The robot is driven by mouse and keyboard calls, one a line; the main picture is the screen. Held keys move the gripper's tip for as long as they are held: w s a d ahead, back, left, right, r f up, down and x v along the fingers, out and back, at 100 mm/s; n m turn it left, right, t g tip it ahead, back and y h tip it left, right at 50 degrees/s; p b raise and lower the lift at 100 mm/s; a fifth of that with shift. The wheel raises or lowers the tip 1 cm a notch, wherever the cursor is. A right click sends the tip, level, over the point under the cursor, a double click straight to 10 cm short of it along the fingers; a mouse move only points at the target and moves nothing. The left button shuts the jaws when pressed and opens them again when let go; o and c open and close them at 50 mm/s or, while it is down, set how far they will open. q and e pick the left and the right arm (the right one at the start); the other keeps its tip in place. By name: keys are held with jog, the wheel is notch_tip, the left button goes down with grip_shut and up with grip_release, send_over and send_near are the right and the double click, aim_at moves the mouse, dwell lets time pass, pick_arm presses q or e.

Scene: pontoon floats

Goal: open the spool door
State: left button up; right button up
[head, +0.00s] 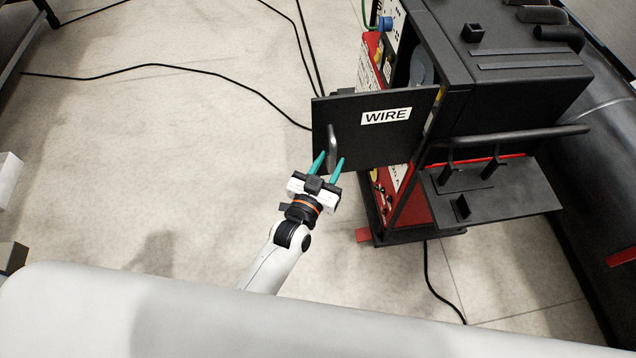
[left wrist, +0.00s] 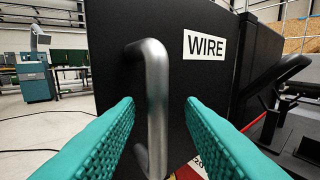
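The spool door (head: 350,125) is a black panel with a white "WIRE" label on the dark welding machine (head: 525,90). It stands ajar, swung out from the machine on its right side, with a gap showing an inner compartment with a grey round part. A grey bar handle (head: 332,138) is on the door's left part; it also shows in the left wrist view (left wrist: 157,95). My left gripper (head: 332,157) is open, its teal fingers on either side of the handle with visible gaps. My right gripper is out of view.
A black shelf (head: 510,200) and a bar handle (head: 540,134) stick out at the machine's front right. Black cables (head: 150,67) lie on the pale floor. A large pale rounded surface (head: 150,320) spans the bottom. The floor left of the door is mostly clear.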

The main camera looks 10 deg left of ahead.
pick_arm(q)
jog(key=b+v, duration=0.1)
jog(key=v, duration=0.8)
jog(key=s+a+f+g+y+b, duration=0.1)
jog(key=s+a+f+g, duration=0.15)
jog(key=f, duration=0.75)
jog(key=s+a+f+g+b, duration=0.1)
jog(key=s+f+g, duration=0.25)
jog(key=f, duration=0.65)
jog(key=s+a+f+g+y, duration=0.15)
jog(key=s+f, duration=0.25)
jog(key=f, duration=0.6)
jog(key=s+a+f+g+y+b, duration=0.1)
jog(key=s+a+f+g, duration=0.3)
jog(key=s+f, duration=0.4)
jog(key=s+a+f+g+y, duration=0.1)
jog(key=s+a+f+g, duration=0.4)
jog(key=s, duration=1.1)
notch_tip(320, 180, down, 4)
jog(key=shift+s+a+r+n+b, duration=0.2)
jog(key=shift+s+a+n+b, duration=0.15)
jog(key=shift+a, duration=0.65)
jog(key=shift+w, duration=0.1)
